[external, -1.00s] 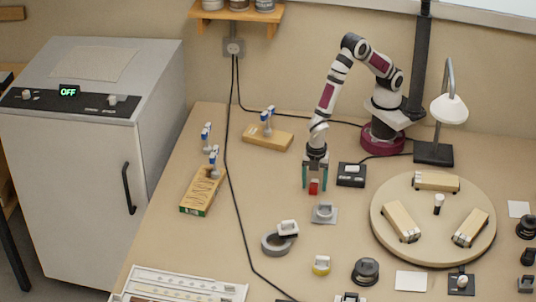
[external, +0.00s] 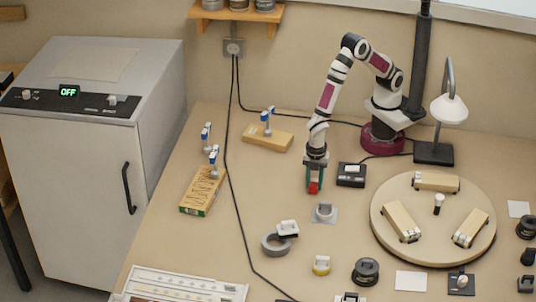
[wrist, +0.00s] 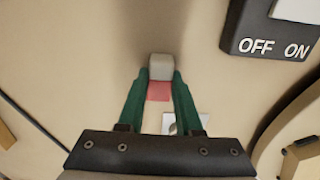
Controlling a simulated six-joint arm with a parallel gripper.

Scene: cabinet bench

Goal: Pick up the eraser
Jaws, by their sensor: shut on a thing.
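The eraser, a small block with a red part and a pale grey part, is between the fingertips of my gripper (external: 314,184). In the external view only its red part (external: 313,189) shows clearly, at the lower end of the fingers. In the wrist view my gripper (wrist: 161,80) has its green fingers shut on the sides of the eraser (wrist: 160,66), with the grey end beyond the tips and the red part between them. My gripper points down, low over the table; I cannot tell whether the eraser touches the table.
A black switch box (external: 351,175) marked OFF and ON stands close to the right of my gripper. A grey part on a square plate (external: 324,214) lies just in front. A round turntable (external: 433,252) with several blocks is further right. A black cable (external: 232,180) crosses the left side.

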